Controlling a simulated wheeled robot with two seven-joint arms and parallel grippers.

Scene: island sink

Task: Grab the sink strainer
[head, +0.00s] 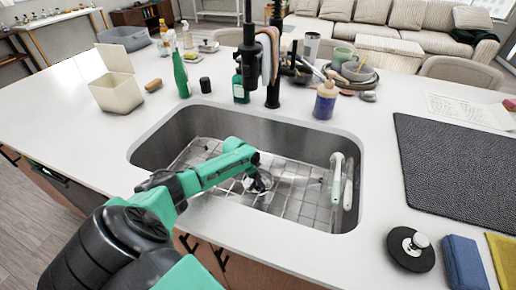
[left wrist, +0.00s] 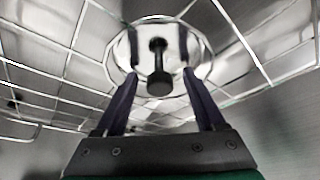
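The sink strainer (left wrist: 158,50) shows in the left wrist view as a shiny round metal piece with a dark upright knob, inside the round opening of the wire grid. In the head view the drain area (head: 262,184) is partly hidden by my left gripper (head: 256,180), which reaches down into the sink (head: 300,155). In the left wrist view my left gripper (left wrist: 160,80) is open. Its two dark fingers stand apart on either side of the knob, and no contact shows. My right gripper is in neither view.
The wire grid (head: 283,204) covers the sink floor. A white-handled brush (head: 337,180) leans at the sink's right wall. A black disc with a silver knob (head: 410,250) lies on the right counter. A black faucet (head: 273,75) and bottles stand behind the sink.

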